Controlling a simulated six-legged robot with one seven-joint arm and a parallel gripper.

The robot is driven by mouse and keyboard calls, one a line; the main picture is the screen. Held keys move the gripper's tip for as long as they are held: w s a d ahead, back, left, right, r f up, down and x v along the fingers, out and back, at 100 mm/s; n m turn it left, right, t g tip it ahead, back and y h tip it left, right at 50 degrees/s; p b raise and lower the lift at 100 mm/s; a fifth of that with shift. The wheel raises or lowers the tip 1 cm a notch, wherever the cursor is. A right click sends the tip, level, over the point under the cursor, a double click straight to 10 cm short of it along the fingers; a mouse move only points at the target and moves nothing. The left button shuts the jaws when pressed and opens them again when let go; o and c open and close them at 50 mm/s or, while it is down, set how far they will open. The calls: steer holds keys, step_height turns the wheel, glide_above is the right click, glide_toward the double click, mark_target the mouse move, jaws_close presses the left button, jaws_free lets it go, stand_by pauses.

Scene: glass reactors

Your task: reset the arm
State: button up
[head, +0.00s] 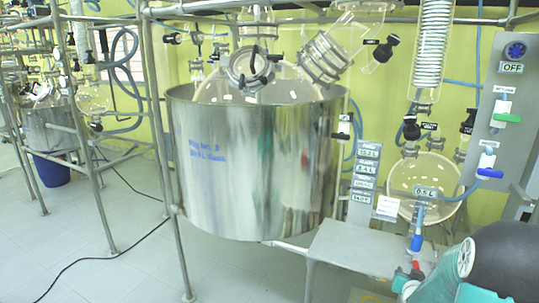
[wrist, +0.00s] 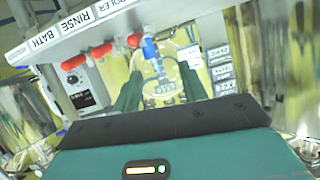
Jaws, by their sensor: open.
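My gripper (wrist: 160,74) shows in the wrist view as two dark green fingers, spread apart with nothing held between them. Beyond the gap are a blue-and-white valve (wrist: 151,50) and a round glass flask (wrist: 172,72). I cannot tell how far they are from the fingertips. In the head view my teal and black arm (head: 447,272) is folded in at the lower right corner, close to the camera. The gripper cannot be made out there.
A large steel vessel (head: 250,165) stands in a metal pipe frame. Right of it are a glass flask (head: 424,187), a grey control panel (head: 506,95) with green and blue valves, and a grey shelf (head: 350,246). A shelf edge with red knobs (wrist: 102,50) crosses the wrist view. The left floor is mostly open, with a black cable.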

steer(key=s+a+r+n+g+y, duration=0.2)
steer(key=s+a+r, duration=0.2)
steer(key=a+r, duration=0.45)
steer(key=s+a+r+n+g+y, duration=0.15)
steer(key=s+a+r, duration=0.35)
steer(key=a, duration=0.6)
steer(key=s+a+r+n+g+y, duration=0.1)
steer(key=s+a+r, duration=0.1)
steer(key=s+a, duration=0.3)
steer(key=s+a+r+n+g+y, duration=0.1)
steer(key=s+a, duration=0.5)
steer(key=s, duration=0.7)
step_height(320, 180, up, 2)
steer(key=shift+a+n+g+y, duration=0.35)
steer(key=shift+n+g, duration=0.2)
steer(key=shift+n, duration=0.1)
